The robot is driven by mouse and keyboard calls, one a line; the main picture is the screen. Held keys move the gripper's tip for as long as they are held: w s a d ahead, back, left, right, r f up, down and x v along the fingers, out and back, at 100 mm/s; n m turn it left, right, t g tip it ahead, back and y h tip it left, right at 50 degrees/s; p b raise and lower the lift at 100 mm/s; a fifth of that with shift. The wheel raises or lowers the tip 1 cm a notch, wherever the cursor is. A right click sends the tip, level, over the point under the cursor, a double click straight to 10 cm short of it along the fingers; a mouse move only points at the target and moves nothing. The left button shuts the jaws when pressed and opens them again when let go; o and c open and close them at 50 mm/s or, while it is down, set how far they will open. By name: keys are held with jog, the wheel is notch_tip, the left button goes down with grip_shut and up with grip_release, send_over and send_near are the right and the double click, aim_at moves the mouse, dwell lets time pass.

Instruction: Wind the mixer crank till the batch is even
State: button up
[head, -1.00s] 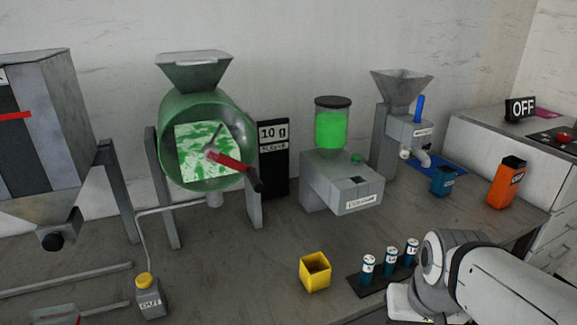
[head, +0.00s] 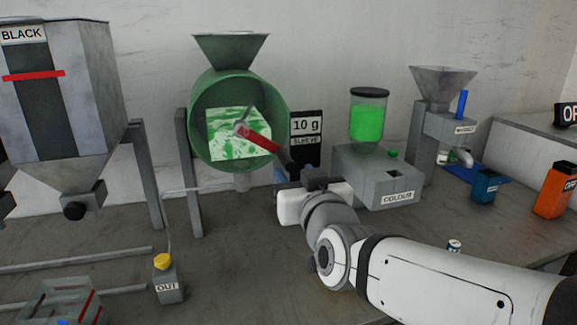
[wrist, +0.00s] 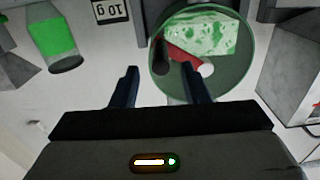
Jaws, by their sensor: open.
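The mixer is a round green drum (head: 199,139) with a funnel on top, left of centre in the head view; its rim also shows in the wrist view (wrist: 240,82). Its window shows the batch (head: 225,148), white with uneven green patches; the wrist view shows it streaked too (wrist: 215,32). The red crank (head: 260,140) points down and right from the hub, with a dark handle (wrist: 160,60) at its end. My gripper (head: 298,170) is open and empty close to the handle. In the wrist view the handle lies just beyond the fingertips, roughly between them. Contact cannot be told.
The grey colour unit (head: 375,178) with its green-filled jar (head: 367,117) stands right of my gripper. The 10 g sleeve sign (head: 306,130) is behind it. The black hopper (head: 95,90) and the OUT bottle (head: 168,285) are at left. Bare table lies below the drum.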

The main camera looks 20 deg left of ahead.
aim_at(285, 159)
jog(key=shift+x, duration=3.9)
jog(key=shift+c, duration=0.2)
grip_shut()
